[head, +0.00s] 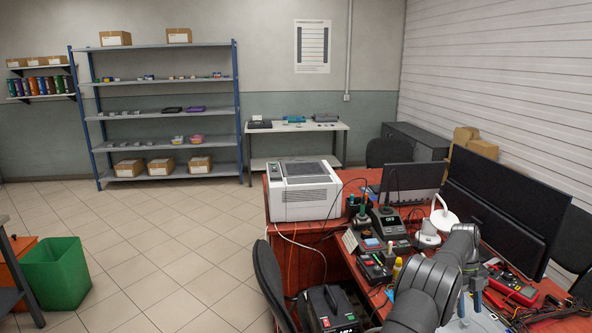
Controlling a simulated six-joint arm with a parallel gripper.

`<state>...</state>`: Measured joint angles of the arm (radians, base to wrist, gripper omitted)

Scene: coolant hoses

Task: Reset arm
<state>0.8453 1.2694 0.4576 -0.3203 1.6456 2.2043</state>
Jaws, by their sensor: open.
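My arm rises from the bottom right of the head view, bends over the red desk (300,258) and points down. My gripper (471,302) is at its end, small and partly hidden by my own arm. Its two light blue-grey fingers look apart, and I see nothing held between them. No coolant hose can be made out in this view.
Near my arm on the desk are a red multimeter (513,287), cables, dark monitors (497,222), a soldering station (388,222) and a white printer (303,190). A black chair (272,285) stands left of the desk. The tiled floor further left is clear up to a green bin (57,272).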

